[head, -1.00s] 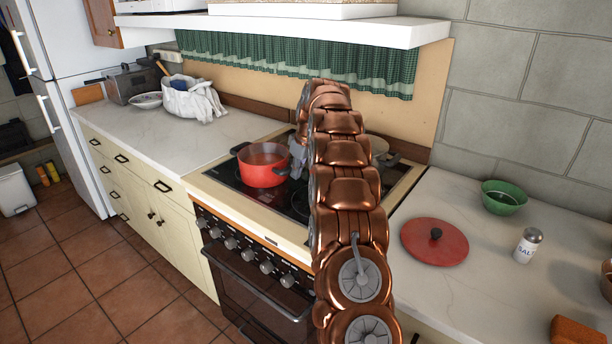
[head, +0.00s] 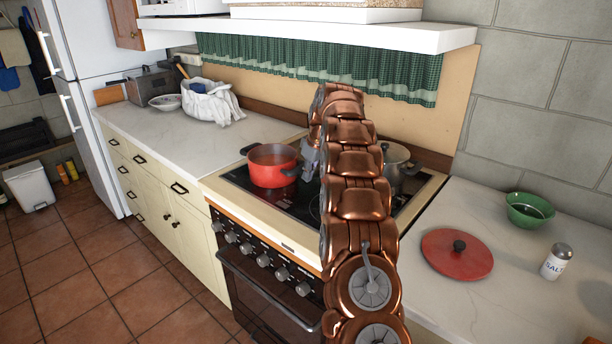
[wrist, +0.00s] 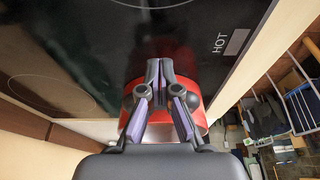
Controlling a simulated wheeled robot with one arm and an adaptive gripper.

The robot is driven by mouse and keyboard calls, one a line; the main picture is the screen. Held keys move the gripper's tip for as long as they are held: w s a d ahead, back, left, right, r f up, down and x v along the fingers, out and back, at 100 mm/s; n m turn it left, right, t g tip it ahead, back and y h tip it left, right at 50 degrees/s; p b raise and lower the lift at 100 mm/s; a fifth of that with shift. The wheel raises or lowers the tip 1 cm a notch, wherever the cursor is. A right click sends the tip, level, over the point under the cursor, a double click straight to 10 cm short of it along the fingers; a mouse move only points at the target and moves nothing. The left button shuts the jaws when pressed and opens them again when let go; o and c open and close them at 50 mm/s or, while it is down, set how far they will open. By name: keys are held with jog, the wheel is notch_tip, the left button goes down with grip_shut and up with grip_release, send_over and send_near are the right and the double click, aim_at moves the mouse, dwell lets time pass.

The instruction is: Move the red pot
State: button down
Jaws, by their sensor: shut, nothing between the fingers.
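The red pot (head: 272,167) stands upright on the black cooktop, near its left side, with dark handles and reddish contents. My gripper (head: 308,165) is just right of the pot, close to its right handle, partly hidden by my arm. In the wrist view my gripper (wrist: 165,68) is shut with nothing between its fingers, and the pot's red side (wrist: 196,90) shows behind and beside them. I cannot tell whether the fingers touch the pot. A red lid (head: 457,255) with a black knob lies on the right counter.
A grey metal pot (head: 396,165) stands on the cooktop behind my arm. A green bowl (head: 529,208) and a salt shaker (head: 557,262) stand on the right counter. A white bag (head: 207,103) sits on the left counter, whose front part is clear. A shelf (head: 310,30) overhangs the stove.

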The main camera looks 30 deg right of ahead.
jog(key=shift+s+d+f+b, duration=0.15)
jog(key=shift+s+b, duration=0.1)
jog(key=shift+s, duration=0.2)
jog(key=shift+s+d+b, duration=0.1)
jog(key=shift+s+b, duration=0.1)
jog(key=shift+s, duration=0.25)
jog(key=shift+s+d+r, duration=0.15)
jog(key=shift+s+r, duration=0.3)
jog(key=shift+s, duration=0.05)
jog(key=v, duration=0.9)
jog(key=shift+r, duration=0.15)
